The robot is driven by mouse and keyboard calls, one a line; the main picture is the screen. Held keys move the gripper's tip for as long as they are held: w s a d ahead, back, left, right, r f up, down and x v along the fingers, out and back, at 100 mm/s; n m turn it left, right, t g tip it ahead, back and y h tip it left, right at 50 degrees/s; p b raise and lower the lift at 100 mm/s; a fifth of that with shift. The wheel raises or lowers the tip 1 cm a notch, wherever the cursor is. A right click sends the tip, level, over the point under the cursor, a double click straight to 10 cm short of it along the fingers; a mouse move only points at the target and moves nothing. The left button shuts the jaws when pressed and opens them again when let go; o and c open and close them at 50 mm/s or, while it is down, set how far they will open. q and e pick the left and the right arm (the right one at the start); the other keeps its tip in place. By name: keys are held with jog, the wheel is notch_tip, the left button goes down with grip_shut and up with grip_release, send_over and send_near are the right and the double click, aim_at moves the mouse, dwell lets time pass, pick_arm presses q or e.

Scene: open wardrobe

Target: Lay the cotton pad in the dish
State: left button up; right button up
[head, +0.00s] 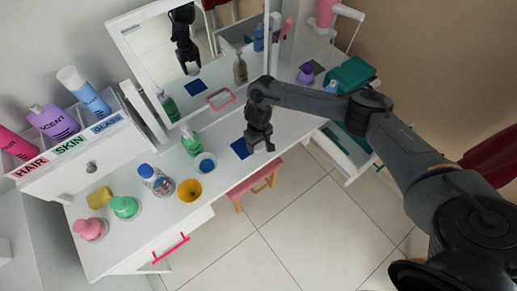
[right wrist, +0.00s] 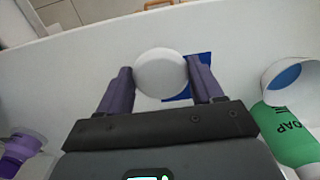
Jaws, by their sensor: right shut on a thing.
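My right gripper (head: 262,146) is shut on the white round cotton pad (right wrist: 161,74), which sits between its fingers in the right wrist view. The gripper is over the white tabletop, by a dark blue square (head: 240,148). A round white dish with a blue inside (head: 205,163) stands to the left of the gripper, apart from it; it also shows at the right of the right wrist view (right wrist: 291,84). A yellow bowl (head: 190,190) stands farther left, nearer the front edge. My left gripper is not in view.
A green soap bottle (head: 191,143) stands close behind the dish. A mirror (head: 196,62) rises behind the table. A purple bottle (head: 305,74) stands at the right.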

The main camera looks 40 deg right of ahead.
aim_at(258, 148)
jog(key=shift+f+b, duration=0.55)
jog(key=shift+f, duration=1.45)
jog(key=shift+d+f, duration=0.1)
jog(key=o, duration=1)
